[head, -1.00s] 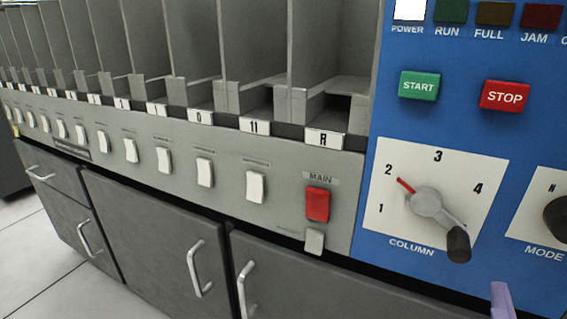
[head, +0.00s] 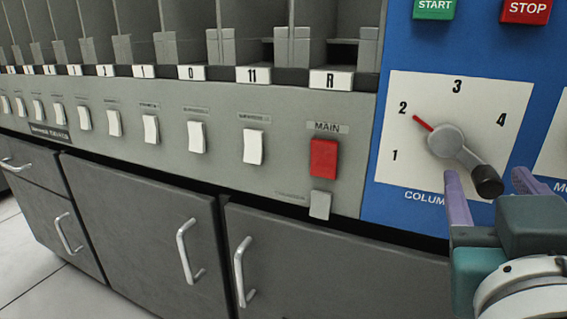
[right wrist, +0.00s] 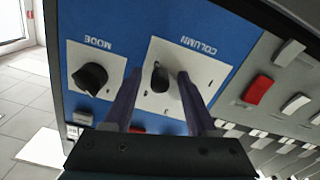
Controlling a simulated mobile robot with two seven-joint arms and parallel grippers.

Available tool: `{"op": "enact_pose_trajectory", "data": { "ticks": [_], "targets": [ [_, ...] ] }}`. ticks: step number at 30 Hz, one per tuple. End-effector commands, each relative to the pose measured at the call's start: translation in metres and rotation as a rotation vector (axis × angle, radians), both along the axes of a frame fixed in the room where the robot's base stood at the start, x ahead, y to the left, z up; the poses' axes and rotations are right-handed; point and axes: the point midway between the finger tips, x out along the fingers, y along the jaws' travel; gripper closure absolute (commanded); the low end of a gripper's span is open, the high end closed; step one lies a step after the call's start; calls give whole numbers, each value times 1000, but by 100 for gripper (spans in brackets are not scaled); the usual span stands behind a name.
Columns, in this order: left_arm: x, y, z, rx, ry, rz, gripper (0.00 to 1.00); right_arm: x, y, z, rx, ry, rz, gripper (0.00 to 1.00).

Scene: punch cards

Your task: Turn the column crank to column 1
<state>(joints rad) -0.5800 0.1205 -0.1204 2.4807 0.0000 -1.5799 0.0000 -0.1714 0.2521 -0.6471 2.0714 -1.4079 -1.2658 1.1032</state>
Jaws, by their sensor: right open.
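The column crank (head: 447,141) is a grey hub and arm with a black knob (head: 487,181) at its lower right end. Its red pointer (head: 423,123) points just beside the 2 on the white dial plate (head: 408,171), marked 1 to 4. My right gripper (head: 490,190) is open, its two purple fingers on either side of the black knob in the head view. In the right wrist view the knob (right wrist: 160,77) shows between the fingertips (right wrist: 158,82). I cannot tell whether the fingers touch it. My left gripper is not in view.
The black mode knob (right wrist: 91,77) is beside the column dial in the right wrist view. Left of the blue panel are the red main switch (head: 323,158), a row of white switches (head: 254,147) and card bins. Cabinet doors with handles (head: 244,272) are below.

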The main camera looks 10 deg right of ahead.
Motion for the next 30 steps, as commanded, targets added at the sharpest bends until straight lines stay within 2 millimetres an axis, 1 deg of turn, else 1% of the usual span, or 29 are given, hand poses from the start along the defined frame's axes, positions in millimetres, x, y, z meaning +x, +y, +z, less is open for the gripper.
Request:
{"op": "enact_pose_trajectory", "data": {
  "ticks": [3,9,24,30],
  "targets": [
    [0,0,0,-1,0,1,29,3,-2,0,1,1,0,43],
    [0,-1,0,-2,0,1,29,3,-2,0,1,1,0,44],
    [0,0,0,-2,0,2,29,3,-2,0,1,1,0,100],
    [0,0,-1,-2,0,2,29,3,-2,0,1,2,0,100]
  ]
}}
